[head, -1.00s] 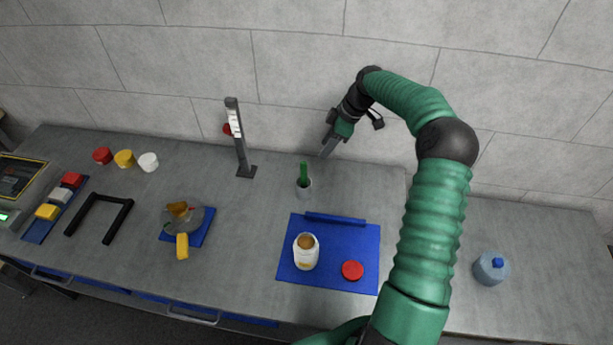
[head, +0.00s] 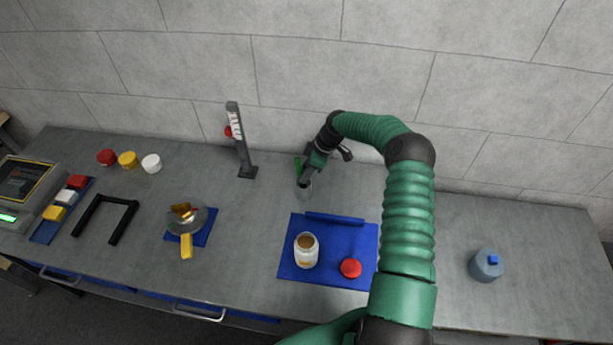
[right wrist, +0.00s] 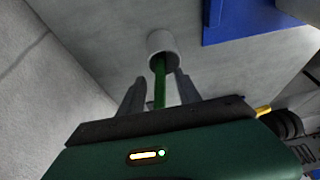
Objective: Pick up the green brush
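The green brush (head: 297,166) stands in a small grey cup (head: 304,190) near the back middle of the table, mostly hidden by my right gripper in the head view. In the right wrist view the brush's green handle (right wrist: 159,80) rises from the pale cup (right wrist: 162,46). My right gripper (head: 305,178) is at the brush; its two fingers (right wrist: 158,85) stand apart, one on each side of the handle, with gaps visible. My left gripper is not in view.
A blue mat (head: 290,272) with a white jar (head: 306,250) and red lid (head: 351,267) lies in front. A grey upright stand (head: 240,145) is left of the cup. A blue-capped container (head: 486,266) stands far right.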

